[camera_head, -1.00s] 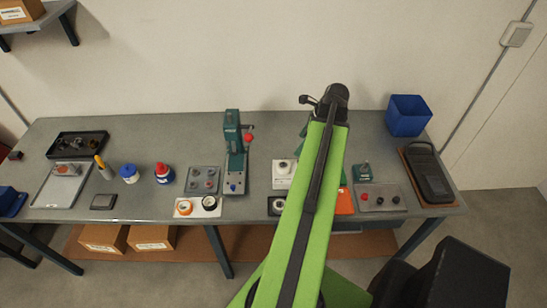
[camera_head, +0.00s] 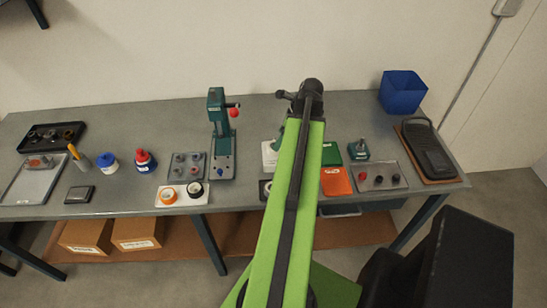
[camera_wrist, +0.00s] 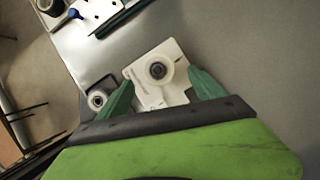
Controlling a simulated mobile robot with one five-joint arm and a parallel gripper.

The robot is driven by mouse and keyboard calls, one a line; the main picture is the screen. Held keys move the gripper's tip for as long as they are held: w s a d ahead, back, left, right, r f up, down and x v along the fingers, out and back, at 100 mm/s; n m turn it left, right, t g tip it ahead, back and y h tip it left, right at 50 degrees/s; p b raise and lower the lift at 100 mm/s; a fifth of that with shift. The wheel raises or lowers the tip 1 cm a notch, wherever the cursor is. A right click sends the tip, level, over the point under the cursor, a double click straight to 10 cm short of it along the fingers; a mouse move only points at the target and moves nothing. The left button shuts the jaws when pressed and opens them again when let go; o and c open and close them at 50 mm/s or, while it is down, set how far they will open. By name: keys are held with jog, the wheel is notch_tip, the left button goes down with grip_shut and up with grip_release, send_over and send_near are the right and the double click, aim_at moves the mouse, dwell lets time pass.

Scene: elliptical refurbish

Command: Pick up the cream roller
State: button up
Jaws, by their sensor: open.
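The cream roller (camera_wrist: 158,71) is a pale ring with a dark centre, seen in the wrist view on a white block (camera_wrist: 142,88). My gripper (camera_wrist: 160,80) is open, its two green fingers on either side of the roller and block in the picture. I cannot tell how far above them the fingers are. A second pale roller (camera_wrist: 97,100) sits on a dark plate to the left, outside the left finger. In the head view the white block (camera_head: 268,154) shows just left of my arm, and the arm hides most of my gripper.
On the grey bench (camera_head: 130,120), a green press (camera_head: 220,140) stands left of my arm. A tray of knobs (camera_head: 186,168) and a tape card (camera_head: 181,194) are beside it. An orange piece (camera_head: 336,181), a knob plate (camera_head: 380,176) and a blue bin (camera_head: 402,92) are at right.

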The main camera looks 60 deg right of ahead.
jog(key=b+x, duration=0.4)
jog(key=x, duration=0.1)
jog(key=shift+s+a+f+b, duration=0.15)
jog(key=shift+s+b, duration=0.1)
jog(key=shift+b, duration=0.15)
jog(key=shift+w, duration=0.15)
grip_shut()
